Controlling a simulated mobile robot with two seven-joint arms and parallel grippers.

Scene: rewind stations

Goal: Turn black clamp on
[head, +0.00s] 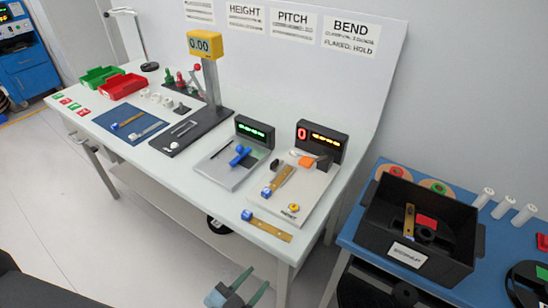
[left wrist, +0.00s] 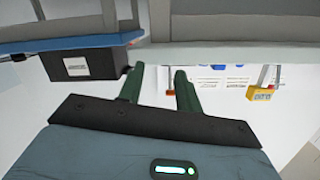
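The bend station (head: 318,190) is a pale plate with a black display showing a red 0. On it lie a brass strip with a blue end (head: 279,181), an orange piece (head: 305,161) and a yellow button (head: 293,208). A small black piece (head: 276,165) stands beside the strip, and another dark part sits by the orange piece; I cannot tell which is the clamp or its setting. My left gripper (head: 255,282) is open and empty, in front of the table's front edge. Its two green fingers show apart in the left wrist view (left wrist: 161,88). My right gripper is not in view.
A second brass strip (head: 268,226) lies at the table's front corner. A station with a blue handle (head: 240,156) stands left of the bend station. A black bin (head: 374,221) sits on the blue table at right. Open floor lies before the white table.

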